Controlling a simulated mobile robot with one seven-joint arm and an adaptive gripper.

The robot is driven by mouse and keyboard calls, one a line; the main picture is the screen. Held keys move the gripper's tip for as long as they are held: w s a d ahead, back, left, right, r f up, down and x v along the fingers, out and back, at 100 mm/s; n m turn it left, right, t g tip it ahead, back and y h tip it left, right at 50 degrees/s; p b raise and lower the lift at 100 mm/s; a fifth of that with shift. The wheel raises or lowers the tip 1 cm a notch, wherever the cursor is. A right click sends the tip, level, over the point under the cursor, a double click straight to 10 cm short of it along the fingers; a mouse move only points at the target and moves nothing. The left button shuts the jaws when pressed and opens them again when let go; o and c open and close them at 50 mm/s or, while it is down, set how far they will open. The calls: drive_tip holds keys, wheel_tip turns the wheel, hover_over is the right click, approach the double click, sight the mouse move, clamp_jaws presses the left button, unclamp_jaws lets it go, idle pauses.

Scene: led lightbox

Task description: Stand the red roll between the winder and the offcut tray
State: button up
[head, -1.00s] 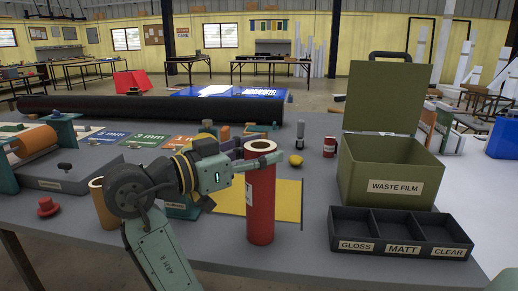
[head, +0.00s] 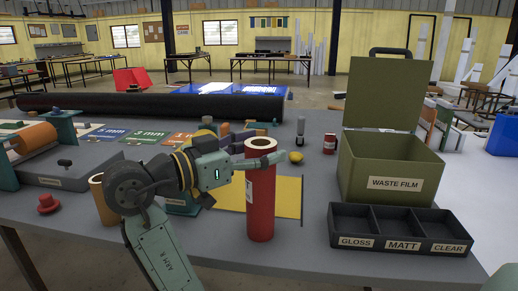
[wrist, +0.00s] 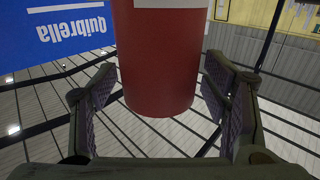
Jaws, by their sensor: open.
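The red roll (head: 261,205) stands upright on the grey table near its front edge, with its hollow top end showing. My gripper (head: 262,158) is open around the upper part of the roll. In the wrist view, the red roll (wrist: 160,70) is between the two fingers (wrist: 160,112), with a gap visible on each side. The offcut tray (head: 400,245), black with three compartments marked GLOSS, MATT and CLEAR, is to the right of the roll. The likely winder (head: 60,168), with a teal frame and an orange roll, is at the far left.
An olive WASTE FILM box (head: 390,182) with a raised lid stands behind the tray. A yellow sheet (head: 285,195) lies behind the red roll. A tan roll (head: 100,205) and a red knob (head: 48,203) are on the left. A long black roll (head: 130,105) lies across the back.

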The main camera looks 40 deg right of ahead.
drive_tip(key=a+b, duration=0.3)
drive_tip(key=a, duration=0.9)
drive_tip(key=shift+w+r, duration=0.15)
drive_tip(key=shift+w, duration=0.3)
